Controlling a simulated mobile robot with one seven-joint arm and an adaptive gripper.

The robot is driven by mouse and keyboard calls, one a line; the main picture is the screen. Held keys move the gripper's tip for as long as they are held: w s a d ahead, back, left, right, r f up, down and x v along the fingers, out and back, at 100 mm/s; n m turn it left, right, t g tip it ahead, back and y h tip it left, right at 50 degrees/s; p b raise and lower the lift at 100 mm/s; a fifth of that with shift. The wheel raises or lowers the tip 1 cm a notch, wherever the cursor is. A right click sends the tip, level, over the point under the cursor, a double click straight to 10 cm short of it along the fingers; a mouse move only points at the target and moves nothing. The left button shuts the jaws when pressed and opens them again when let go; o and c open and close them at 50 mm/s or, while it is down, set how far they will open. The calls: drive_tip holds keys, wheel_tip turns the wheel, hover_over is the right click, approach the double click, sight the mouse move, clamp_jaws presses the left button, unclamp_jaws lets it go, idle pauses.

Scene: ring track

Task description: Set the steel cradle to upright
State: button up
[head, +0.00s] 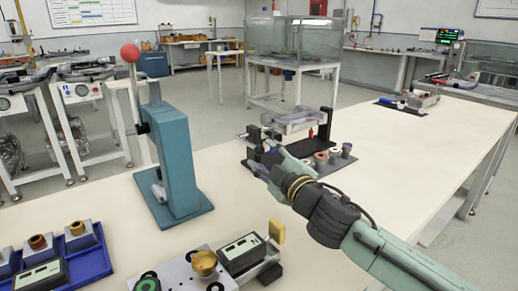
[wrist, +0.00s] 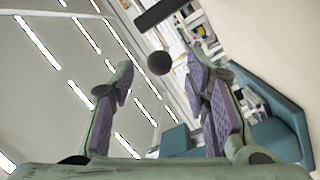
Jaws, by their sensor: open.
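A pale metal tray-like piece, which looks like the steel cradle (head: 298,122), sits over a dark base (head: 318,167) near the middle of the bench in the head view. It lies roughly flat, and my arm hides part of its stand. My gripper (head: 256,152) is in front of and left of this piece; whether they touch cannot be told. In the wrist view my gripper (wrist: 160,85) is open, with its two purple-padded fingers wide apart. A dark ball (wrist: 159,62) shows between them, apparently beyond the fingertips. The cradle cannot be made out in the wrist view.
A teal press (head: 176,155) with a red-knobbed lever (head: 130,53) stands left of my gripper. Several small round parts (head: 335,154) sit on the dark base. A blue tray (head: 93,260) and a metal fixture (head: 185,275) are at the front. The bench's right side (head: 440,150) is clear.

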sight(262, 153)
drive_tip(key=shift+x, duration=2.1)
drive_tip(key=shift+c, duration=0.4)
clamp_jaws()
